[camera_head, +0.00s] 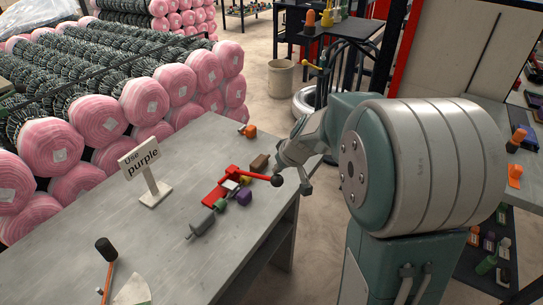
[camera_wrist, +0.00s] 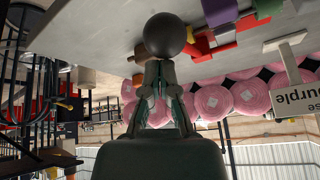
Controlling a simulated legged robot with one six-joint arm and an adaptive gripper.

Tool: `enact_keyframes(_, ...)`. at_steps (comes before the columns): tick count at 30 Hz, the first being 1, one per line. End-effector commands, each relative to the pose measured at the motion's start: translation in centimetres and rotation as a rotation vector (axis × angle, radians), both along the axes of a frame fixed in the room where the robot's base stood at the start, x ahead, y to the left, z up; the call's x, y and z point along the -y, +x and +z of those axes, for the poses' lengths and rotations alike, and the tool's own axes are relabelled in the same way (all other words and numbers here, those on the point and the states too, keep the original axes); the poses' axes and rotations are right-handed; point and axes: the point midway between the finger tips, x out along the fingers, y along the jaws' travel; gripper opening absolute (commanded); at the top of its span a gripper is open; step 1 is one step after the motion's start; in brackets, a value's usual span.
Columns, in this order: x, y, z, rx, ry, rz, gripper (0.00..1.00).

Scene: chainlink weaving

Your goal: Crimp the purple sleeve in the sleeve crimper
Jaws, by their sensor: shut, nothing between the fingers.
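The red sleeve crimper (camera_head: 219,194) sits on the grey table, its red lever ending in a dark ball knob (camera_head: 277,180). A purple sleeve (camera_head: 243,196) lies at the crimper's near right side; I cannot tell how it sits in the jaws. More purple and a grey cylinder (camera_head: 203,222) show beside it. My gripper (camera_head: 289,166) is close by the knob at the table's right edge. In the wrist view my gripper (camera_wrist: 158,68) is shut and empty, the knob (camera_wrist: 166,34) just beyond its fingertips; contact is unclear. The crimper (camera_wrist: 200,46) is right of it.
A "Use purple" sign (camera_head: 140,160) stands left of the crimper. A brown block (camera_head: 259,162) and an orange piece (camera_head: 248,131) lie behind it. A tool with an orange handle (camera_head: 108,272) is at the front left. Pink-ended rolls (camera_head: 52,147) are stacked behind the table.

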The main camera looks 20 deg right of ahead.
Motion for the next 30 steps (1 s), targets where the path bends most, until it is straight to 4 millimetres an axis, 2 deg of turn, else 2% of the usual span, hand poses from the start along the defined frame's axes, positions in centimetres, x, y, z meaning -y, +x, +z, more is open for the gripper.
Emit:
enact_keyframes(3,0.1,-0.3,-1.2,-0.004,0.002,0.000,0.00)
enact_keyframes(13,0.1,-0.4,-3.1,-0.010,0.000,0.002,0.00)
enact_keyframes(30,0.3,-0.5,-3.3,-0.014,0.001,0.006,0.00)
